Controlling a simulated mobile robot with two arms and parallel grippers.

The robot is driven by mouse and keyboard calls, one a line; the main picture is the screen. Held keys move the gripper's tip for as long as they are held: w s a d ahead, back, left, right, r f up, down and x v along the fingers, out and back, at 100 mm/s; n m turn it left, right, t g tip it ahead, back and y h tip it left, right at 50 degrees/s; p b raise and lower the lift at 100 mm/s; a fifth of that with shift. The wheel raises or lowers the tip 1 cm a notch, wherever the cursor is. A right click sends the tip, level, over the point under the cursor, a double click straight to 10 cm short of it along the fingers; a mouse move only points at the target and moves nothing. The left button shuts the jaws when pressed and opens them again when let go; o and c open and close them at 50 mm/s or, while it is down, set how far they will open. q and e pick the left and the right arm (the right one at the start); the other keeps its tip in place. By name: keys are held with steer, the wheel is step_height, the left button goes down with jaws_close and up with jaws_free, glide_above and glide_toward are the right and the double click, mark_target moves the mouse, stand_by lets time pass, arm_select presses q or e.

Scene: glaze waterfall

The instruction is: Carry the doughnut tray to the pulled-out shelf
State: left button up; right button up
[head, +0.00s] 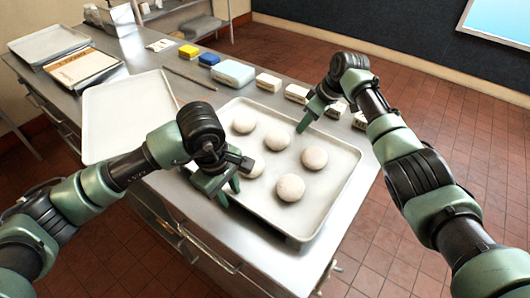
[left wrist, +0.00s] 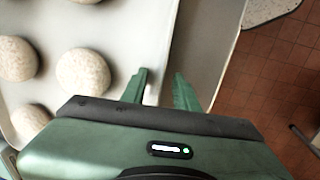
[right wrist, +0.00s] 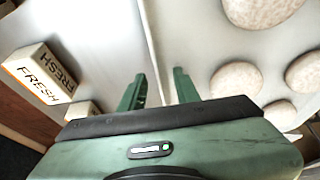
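The doughnut tray (head: 335,183) is a pale, shallow rimmed tray lying on the steel table, with several round, pale doughnuts (head: 290,187) on it. My left gripper (head: 228,190) is at the tray's near left rim. In the left wrist view its two fingers (left wrist: 162,90) stand apart with the tray's edge (left wrist: 165,45) running between them. My right gripper (head: 308,115) is at the far rim. In the right wrist view its fingers (right wrist: 158,88) stand apart, one on each side of the rim line. I cannot make out a pulled-out shelf for certain.
An empty pale tray (head: 130,110) lies left of the doughnut tray. Small white boxes (head: 268,82), a pale blue box (head: 233,73), and blue (head: 209,59) and yellow (head: 188,51) blocks line the far edge. Another tray (head: 48,44) lies far left. Tiled floor (head: 440,120) is clear at right.

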arm_select(q)
jaws_close()
arm_select(e)
steer(key=shift+s, duration=0.1)
jaws_close()
stand_by(1.0)
steer(key=shift+r, duration=0.15)
